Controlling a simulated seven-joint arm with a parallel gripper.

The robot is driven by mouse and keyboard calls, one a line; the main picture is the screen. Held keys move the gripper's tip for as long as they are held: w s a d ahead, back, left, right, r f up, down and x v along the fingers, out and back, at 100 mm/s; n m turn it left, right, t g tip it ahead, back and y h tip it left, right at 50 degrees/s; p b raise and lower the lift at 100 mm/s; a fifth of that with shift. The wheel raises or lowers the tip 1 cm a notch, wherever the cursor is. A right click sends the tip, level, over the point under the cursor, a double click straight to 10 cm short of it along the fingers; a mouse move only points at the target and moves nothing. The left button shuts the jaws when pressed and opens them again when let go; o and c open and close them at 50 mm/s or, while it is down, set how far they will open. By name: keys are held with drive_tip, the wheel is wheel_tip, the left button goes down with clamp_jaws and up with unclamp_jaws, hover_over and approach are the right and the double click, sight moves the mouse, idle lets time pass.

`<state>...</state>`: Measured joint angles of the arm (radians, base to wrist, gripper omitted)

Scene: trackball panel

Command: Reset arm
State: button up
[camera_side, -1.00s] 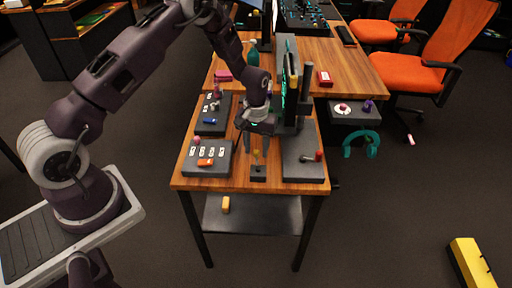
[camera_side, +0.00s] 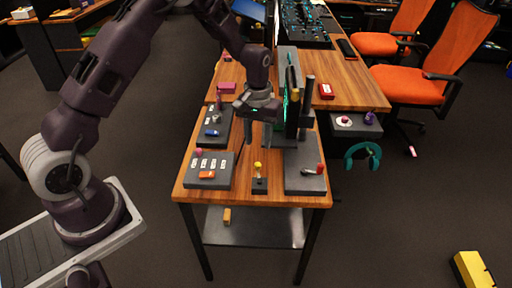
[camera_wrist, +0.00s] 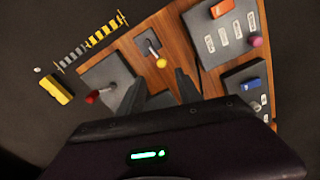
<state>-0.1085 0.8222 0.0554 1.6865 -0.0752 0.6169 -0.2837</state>
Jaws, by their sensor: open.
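My gripper (camera_side: 259,130) hangs over the wooden table (camera_side: 250,201), pointing down, with its two fingers apart and nothing between them. In the wrist view the gripper fingers (camera_wrist: 158,92) show at the bottom centre. A small dark box with a yellow-topped stick (camera_side: 258,170) stands at the table's front, nearer the camera than the fingers. It also shows in the wrist view as a yellow knob (camera_wrist: 161,63) just beyond the fingertips. The fingers look apart from everything on the table.
A grey panel with an orange switch (camera_side: 207,175) lies left, and one with a blue part (camera_side: 212,133) behind it. A panel with a red-knobbed lever (camera_side: 319,169) lies right. A dark upright monitor (camera_side: 291,95) stands close right of my gripper. Orange chairs (camera_side: 447,78) stand right.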

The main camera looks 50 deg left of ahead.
drive_tip(key=s+d+r+m+t, duration=0.15)
drive_tip(key=s+r, duration=0.35)
drive_tip(key=r, duration=0.5)
drive_tip(key=s+d+r+m+t, duration=0.15)
drive_tip(key=s+r, duration=0.25)
drive_tip(key=r, duration=0.5)
drive_tip(key=s+d+r+m+t, duration=0.1)
drive_tip(key=s+r, duration=0.1)
drive_tip(key=s, duration=0.8)
drive_tip(key=s+d+r+m+t, duration=0.1)
drive_tip(key=s+d+r, duration=0.1)
drive_tip(key=s, duration=0.8)
drive_tip(key=shift+s+r+m, duration=0.2)
drive_tip(key=shift+r+m, duration=0.1)
drive_tip(key=shift+r, duration=0.5)
